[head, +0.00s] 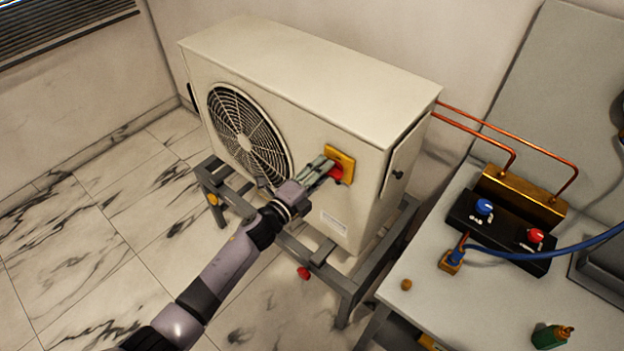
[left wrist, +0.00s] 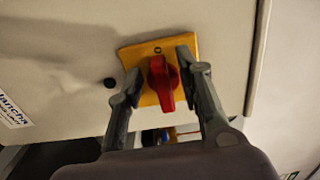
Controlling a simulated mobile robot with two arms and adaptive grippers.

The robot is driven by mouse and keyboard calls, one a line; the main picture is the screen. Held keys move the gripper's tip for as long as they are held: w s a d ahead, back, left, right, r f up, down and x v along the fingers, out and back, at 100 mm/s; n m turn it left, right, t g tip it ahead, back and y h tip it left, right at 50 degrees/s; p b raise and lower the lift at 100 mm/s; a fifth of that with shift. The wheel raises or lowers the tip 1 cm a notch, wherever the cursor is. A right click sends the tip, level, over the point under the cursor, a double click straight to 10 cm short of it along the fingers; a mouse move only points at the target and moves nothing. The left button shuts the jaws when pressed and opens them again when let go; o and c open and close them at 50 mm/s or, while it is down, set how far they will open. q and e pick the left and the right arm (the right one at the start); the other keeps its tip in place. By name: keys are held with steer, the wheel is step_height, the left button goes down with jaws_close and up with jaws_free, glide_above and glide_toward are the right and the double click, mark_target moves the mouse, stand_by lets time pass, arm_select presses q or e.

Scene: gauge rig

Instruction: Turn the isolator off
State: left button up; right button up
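The isolator is a red rotary knob on a yellow plate, on the front of the beige outdoor unit (head: 300,75). In the head view the plate (head: 341,157) and the red knob (head: 336,173) show beside my left gripper (head: 322,170). In the left wrist view the knob (left wrist: 162,85) stands with its long handle roughly up and down the picture. A small dark mark shows on the yellow plate (left wrist: 145,50) above it. My left gripper (left wrist: 159,78) is open, one finger on each side of the knob, with gaps visible. My right gripper is not in view.
The unit stands on a grey metal frame (head: 345,285). At right, a table (head: 460,315) holds a black manifold with a blue knob (head: 484,206) and a red knob (head: 535,236), a blue hose (head: 590,243) and a green bottle (head: 549,337). Copper pipes (head: 480,124) run behind.

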arm_select(q)
steer(key=v, duration=1.1)
steer(key=shift+s+a, duration=0.2)
steer(key=shift+s, duration=0.1)
steer(key=s+a+f+n+g+y, duration=0.1)
steer(key=a+f+n+y, duration=0.25)
steer(key=f, duration=0.55)
steer(key=s+a+f+n+g+y, duration=0.15)
steer(key=a+f+n, duration=0.3)
steer(key=f, duration=0.45)
steer(key=s+a+f+n+g+y+b, duration=0.1)
steer(key=s+a+f+n+y, duration=0.15)
steer(key=s+f, duration=0.4)
steer(key=s+a+f+n+g+y, duration=0.1)
steer(key=s+a+f+n+g, duration=0.2)
steer(key=f, duration=0.6)
steer(key=s+f+n+g, duration=0.2)
steer(key=s+f, duration=0.3)
steer(key=s, duration=0.6)
steer(key=s+a+f+n+g+y+b, duration=0.1)
steer(key=s+f+n, duration=0.3)
steer(key=s, duration=0.6)
steer(key=s+f+n+g+y, duration=0.1)
steer(key=s+f+n+g, duration=0.2)
steer(key=s+f, duration=0.3)
steer(key=s+g, duration=0.1)
steer(key=s, duration=0.4)
steer(key=shift+s+a+f, duration=0.25)
steer(key=shift+s+f, duration=0.05)
steer(key=shift+s, duration=0.05)
